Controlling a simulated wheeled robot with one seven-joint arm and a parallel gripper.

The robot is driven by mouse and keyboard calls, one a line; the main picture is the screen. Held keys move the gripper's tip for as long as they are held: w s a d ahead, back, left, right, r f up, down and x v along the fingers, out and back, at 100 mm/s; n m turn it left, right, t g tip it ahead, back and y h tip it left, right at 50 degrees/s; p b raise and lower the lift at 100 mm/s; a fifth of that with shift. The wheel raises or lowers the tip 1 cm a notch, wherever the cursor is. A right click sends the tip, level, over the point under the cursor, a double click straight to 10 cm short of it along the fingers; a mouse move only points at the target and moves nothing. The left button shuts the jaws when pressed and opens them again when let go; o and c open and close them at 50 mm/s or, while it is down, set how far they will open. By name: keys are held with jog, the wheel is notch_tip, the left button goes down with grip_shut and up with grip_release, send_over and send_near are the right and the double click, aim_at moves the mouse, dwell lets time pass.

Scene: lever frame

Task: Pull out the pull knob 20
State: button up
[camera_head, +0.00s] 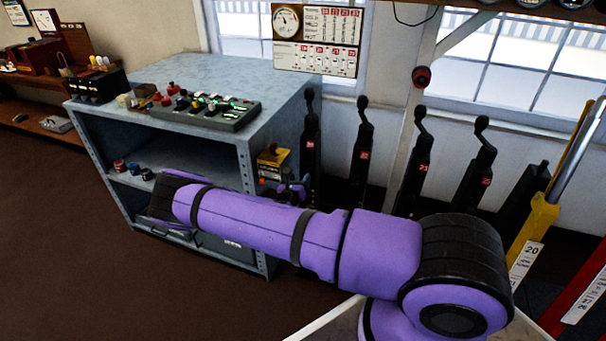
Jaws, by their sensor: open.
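A white plate marked 20 (525,262) is fixed to a yellow lever post (541,218) at the right side. A steel rod handle (582,150) rises above the yellow post. No separate round knob can be made out there, and the foot of the post is cut off or hidden. My purple arm crosses the middle of the view. What seems to be my gripper (291,185) shows small and dark behind the arm, by the cabinet's right side, mostly hidden. It is open, well left of the yellow post, and nothing is seen in it.
A grey metal cabinet (185,75) with a control box (213,112) on top stands at left. Several black levers (413,165) with red number tags line the wall. A red post (577,298) stands at far right. Brown floor (70,240) is clear at left.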

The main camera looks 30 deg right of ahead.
aim_at(302, 175)
jog(key=shift+x, duration=2.15)
grip_shut()
jog(key=shift+v, duration=1.3)
grip_release()
jog(key=v, duration=1.1)
